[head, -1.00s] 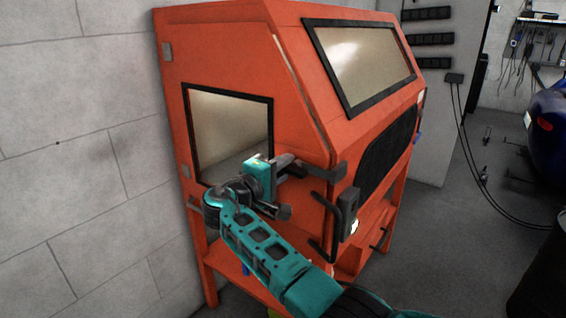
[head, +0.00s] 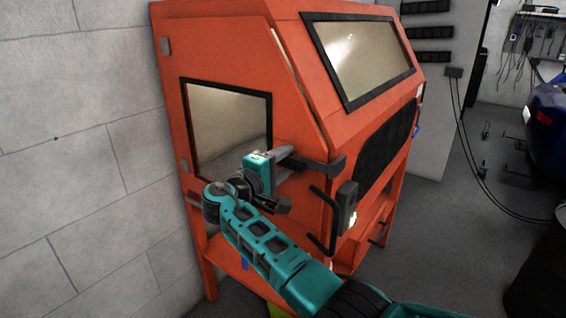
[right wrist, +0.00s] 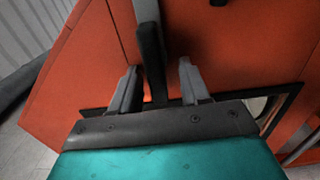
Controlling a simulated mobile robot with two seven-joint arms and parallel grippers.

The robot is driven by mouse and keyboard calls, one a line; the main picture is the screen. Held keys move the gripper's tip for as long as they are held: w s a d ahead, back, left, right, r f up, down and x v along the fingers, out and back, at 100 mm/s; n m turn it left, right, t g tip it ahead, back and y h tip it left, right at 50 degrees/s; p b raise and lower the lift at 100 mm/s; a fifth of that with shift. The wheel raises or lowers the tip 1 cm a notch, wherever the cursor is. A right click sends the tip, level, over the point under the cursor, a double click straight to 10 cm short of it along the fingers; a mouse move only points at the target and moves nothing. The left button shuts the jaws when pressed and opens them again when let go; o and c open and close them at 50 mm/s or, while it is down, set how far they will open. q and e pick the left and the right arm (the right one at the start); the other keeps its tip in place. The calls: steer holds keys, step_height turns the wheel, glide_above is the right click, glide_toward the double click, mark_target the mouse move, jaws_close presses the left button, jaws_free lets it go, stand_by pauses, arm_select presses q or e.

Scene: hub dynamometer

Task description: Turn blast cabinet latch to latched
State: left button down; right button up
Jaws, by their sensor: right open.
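The orange blast cabinet (head: 225,50) stands against the wall, with a windowed door on its left side. The latch (head: 336,168) is a dark grey bar at the door's right edge, lying roughly level across the corner. My right gripper (head: 294,182) is at the door beside the latch, its jaws open. In the right wrist view, the dark latch bar (right wrist: 151,62) stands between the two open fingers (right wrist: 158,68), with a visible gap on each side. The latch's pivot is hard to make out. My left gripper is not in view.
A dark upright door handle (head: 325,222) sits just below the latch, and a grey box (head: 346,205) is on the front corner. A block wall (head: 75,130) is close on the left. A cable (head: 490,190) runs down to the floor at right.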

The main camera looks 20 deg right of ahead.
steer(key=v, duration=1.3)
steer(key=shift+b, duration=0.4)
steer(key=shift+a, duration=0.1)
